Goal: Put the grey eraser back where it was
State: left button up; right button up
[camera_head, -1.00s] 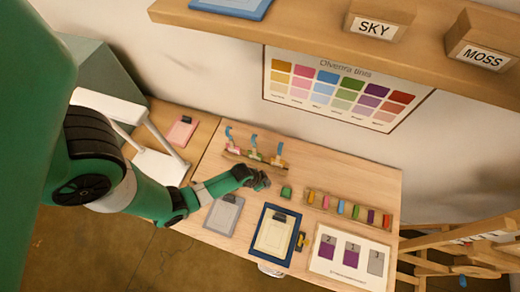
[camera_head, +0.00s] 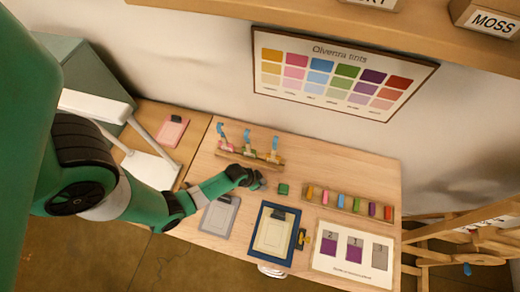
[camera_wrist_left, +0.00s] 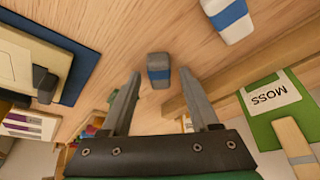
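In the left wrist view, the grey eraser (camera_wrist_left: 158,70) with a blue-grey band lies on the wooden table, between or just beyond the fingertips of my left gripper (camera_wrist_left: 160,76). The fingers are open, with a gap on each side of it. In the head view my left gripper (camera_head: 260,182) is low over the table, left of a green block (camera_head: 283,189); I cannot make out the eraser there. A white eraser with a blue band (camera_wrist_left: 228,18) lies farther up in the wrist view. My right gripper is not in view.
A rack of coloured sticks (camera_head: 348,204) stands right of the green block. A holder with upright blue-topped tools (camera_head: 250,155) is behind the gripper. A blue board (camera_head: 259,250), a grey clipboard (camera_head: 220,215) and a white card (camera_head: 322,263) lie in front.

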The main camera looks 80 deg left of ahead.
pick_arm(q)
jog(key=shift+r, duration=0.1)
jog(key=p+v, duration=0.9)
jog(key=v, duration=0.3)
